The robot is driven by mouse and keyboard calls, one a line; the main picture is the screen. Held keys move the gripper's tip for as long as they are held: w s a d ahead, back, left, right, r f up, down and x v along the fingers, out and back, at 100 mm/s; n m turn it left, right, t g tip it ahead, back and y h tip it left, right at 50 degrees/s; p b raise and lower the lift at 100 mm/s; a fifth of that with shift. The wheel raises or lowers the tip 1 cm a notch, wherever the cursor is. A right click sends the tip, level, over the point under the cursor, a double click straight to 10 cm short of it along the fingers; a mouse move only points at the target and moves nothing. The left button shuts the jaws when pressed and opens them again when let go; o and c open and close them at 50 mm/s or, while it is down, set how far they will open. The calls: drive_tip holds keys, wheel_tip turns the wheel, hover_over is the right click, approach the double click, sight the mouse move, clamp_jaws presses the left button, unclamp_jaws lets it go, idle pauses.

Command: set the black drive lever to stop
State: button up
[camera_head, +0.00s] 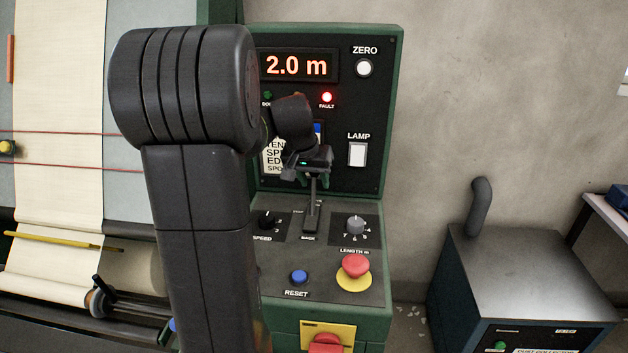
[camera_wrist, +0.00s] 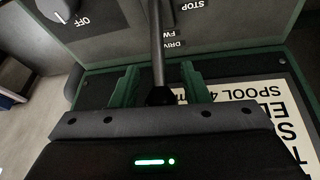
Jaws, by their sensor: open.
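The black drive lever (camera_head: 312,205) rises from its slot on the green console's sloping panel. In the wrist view its shaft (camera_wrist: 157,45) crosses the panel past the DRIVE, FWD and STOP labels, and its dark end (camera_wrist: 160,95) is between my fingers. My gripper (camera_head: 312,177) is at the lever's upper end. Its green fingers are apart on either side of the lever, with a visible gap at each side in the wrist view (camera_wrist: 160,86). The lever's exact setting is hard to tell, as my gripper covers its top in the head view.
On the console, the SPEED knob (camera_head: 268,221) is left of the lever and the LENGTH knob (camera_head: 355,225) right. A blue RESET button (camera_head: 299,277) and red mushroom button (camera_head: 355,267) are in front. The display (camera_head: 297,66) reads 2.0 m; the red FAULT light (camera_head: 326,97) glows.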

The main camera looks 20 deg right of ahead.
drive_tip(key=shift+d+f, duration=0.1)
drive_tip(key=shift+f, duration=0.25)
drive_tip(key=shift+r, duration=0.1)
clamp_jaws()
drive_tip(key=shift+r, duration=0.15)
drive_tip(key=shift+b, duration=0.65)
